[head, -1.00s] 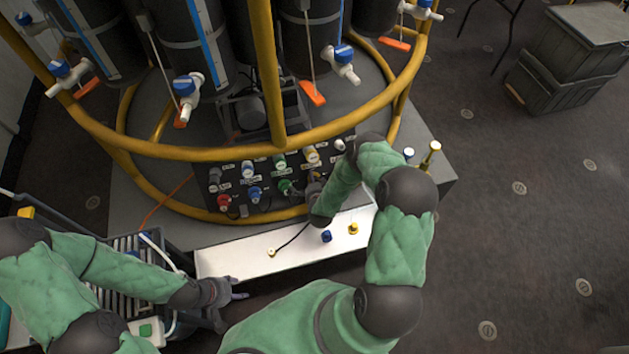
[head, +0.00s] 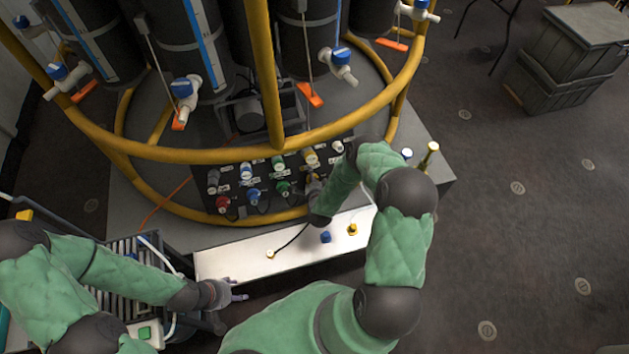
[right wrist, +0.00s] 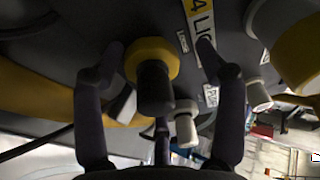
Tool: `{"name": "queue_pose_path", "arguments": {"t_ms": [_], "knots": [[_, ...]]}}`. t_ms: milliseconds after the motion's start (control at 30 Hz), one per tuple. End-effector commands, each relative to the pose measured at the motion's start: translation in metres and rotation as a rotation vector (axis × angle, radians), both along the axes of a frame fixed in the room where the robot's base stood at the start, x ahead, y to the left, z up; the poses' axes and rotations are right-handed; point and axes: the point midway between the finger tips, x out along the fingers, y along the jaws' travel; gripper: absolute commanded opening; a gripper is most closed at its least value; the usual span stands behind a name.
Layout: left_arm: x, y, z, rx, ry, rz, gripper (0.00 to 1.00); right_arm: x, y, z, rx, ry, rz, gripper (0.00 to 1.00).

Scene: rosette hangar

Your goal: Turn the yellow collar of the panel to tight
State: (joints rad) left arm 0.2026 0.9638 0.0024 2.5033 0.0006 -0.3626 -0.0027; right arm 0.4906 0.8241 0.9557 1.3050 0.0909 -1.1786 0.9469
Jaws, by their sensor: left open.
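The black panel (head: 268,180) carries several coloured connectors in rows. My right gripper (head: 315,186) is at its right end and hides the yellow collar in the head view. In the right wrist view, the yellow collar (right wrist: 158,52) sits around a dark plug (right wrist: 154,88). The right gripper (right wrist: 160,50) is open, with one finger on each side of the collar and visible gaps to it. The collar's tightness cannot be read. My left gripper (head: 240,291) is open and empty, in front of the white ledge's left end, away from the panel.
On the white ledge (head: 225,262) are a blue cap (head: 326,237), a yellow cap (head: 352,230) and a black cable's end (head: 270,254). A yellow rail (head: 200,152) curves above the panel. In the wrist view, a pale connector (right wrist: 186,125) is close to the collar.

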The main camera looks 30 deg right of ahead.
Motion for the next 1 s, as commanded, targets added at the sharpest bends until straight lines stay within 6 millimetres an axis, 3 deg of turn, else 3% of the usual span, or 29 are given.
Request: {"name": "queue_pose_path", "arguments": {"t_ms": [367,700,1000], "knots": [[0.000,0.000,0.000,0.000,0.000,0.000,0.54,-0.014,0.009,0.005,0.003,0.006,0.005,0.72],[0.000,0.000,0.000,0.000,0.000,0.000,0.54,-0.065,0.032,0.038,0.002,0.006,0.003,0.72],[0.000,0.000,0.000,0.000,0.000,0.000,0.54,-0.093,0.044,0.056,0.002,0.003,0.002,0.72]]}}
